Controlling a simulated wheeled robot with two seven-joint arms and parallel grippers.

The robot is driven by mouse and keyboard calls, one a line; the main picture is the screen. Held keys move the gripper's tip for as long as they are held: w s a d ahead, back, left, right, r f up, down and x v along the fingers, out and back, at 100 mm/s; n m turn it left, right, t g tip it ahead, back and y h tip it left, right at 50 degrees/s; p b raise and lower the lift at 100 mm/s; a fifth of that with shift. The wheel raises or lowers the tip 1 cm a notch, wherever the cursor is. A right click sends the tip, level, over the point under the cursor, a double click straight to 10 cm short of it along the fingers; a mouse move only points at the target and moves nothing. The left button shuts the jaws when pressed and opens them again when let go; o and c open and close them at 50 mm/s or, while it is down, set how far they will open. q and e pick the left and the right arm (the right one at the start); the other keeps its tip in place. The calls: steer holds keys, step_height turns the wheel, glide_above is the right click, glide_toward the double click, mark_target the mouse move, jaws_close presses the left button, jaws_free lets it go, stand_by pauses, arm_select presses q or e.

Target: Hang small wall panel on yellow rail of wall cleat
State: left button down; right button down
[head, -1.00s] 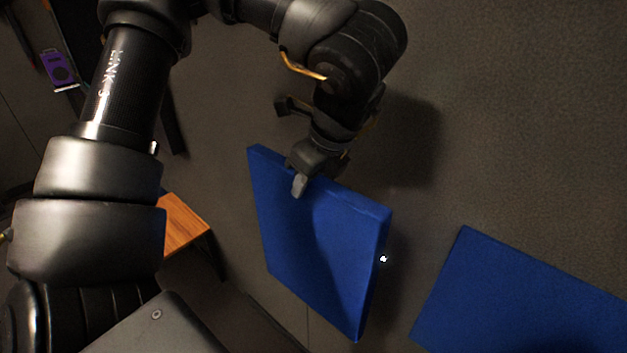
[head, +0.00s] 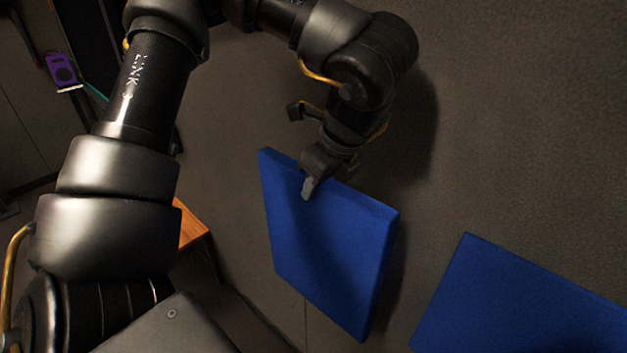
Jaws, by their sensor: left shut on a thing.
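A blue square panel (head: 325,255) hangs tilted from my left gripper (head: 312,185) in the head view. The gripper is shut on the panel's upper edge, with one finger showing over its front face. The panel is close to the grey-brown wall; whether it touches the wall I cannot tell. A second blue panel (head: 520,305) is at the lower right, cut off by the picture's edge. No yellow rail or wall cleat shows. My right gripper is not in view.
A wooden surface (head: 191,228) shows partly behind my left arm. A purple object (head: 61,68) is at the upper left. The wall (head: 530,110) is bare at the upper right, above the second panel.

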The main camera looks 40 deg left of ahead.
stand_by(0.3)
arm_select(q)
steer(key=c, duration=0.9)
jaws_free()
steer(key=shift+f, duration=0.1)
steer(key=shift+c, duration=0.2)
steer(key=b+v, duration=0.1)
steer(key=v, duration=1)
